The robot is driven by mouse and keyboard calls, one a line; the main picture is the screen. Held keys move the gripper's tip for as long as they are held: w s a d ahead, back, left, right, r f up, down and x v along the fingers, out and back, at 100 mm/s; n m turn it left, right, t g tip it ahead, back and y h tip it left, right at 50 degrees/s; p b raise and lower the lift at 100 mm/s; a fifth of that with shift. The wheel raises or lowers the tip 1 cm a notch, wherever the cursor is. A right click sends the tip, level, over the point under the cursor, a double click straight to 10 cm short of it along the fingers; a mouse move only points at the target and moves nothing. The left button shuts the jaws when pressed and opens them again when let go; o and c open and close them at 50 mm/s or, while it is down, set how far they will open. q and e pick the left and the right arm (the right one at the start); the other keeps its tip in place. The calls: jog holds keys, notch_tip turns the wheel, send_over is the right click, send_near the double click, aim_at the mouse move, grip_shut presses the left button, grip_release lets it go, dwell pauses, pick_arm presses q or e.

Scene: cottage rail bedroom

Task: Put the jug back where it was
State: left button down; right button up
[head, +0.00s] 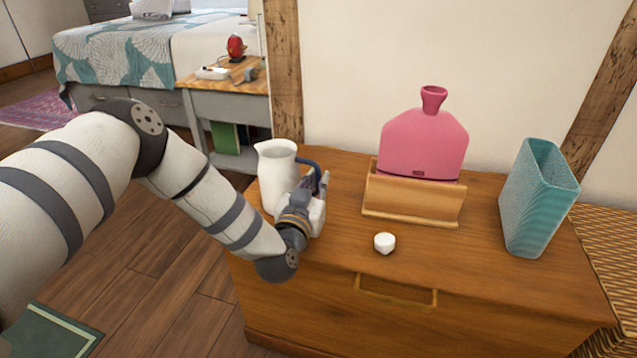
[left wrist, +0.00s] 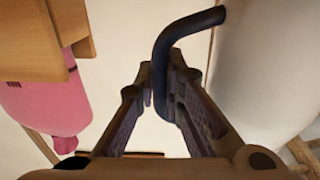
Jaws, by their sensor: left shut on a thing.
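The white jug (head: 277,178) stands upright at the left end of the wooden dresser top, its dark blue handle on the right side. My left gripper (head: 313,189) is at the handle and shut on it. In the left wrist view the dark handle (left wrist: 172,62) passes between the two fingers of my left gripper (left wrist: 170,100), and the white jug body (left wrist: 268,70) fills the right side. The jug's base is partly hidden by my gripper, so I cannot tell whether it touches the dresser. My right gripper is not in view.
A pink bottle (head: 424,140) sits in a wooden holder (head: 412,198) right of the jug. A small white object (head: 384,243) lies in front of it. A teal vase (head: 537,200) stands at the right. The dresser top (head: 335,235) is bare between jug and holder.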

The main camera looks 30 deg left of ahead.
pick_arm(q)
jog(key=shift+f, duration=0.1)
jog(key=c, duration=1.7)
grip_release()
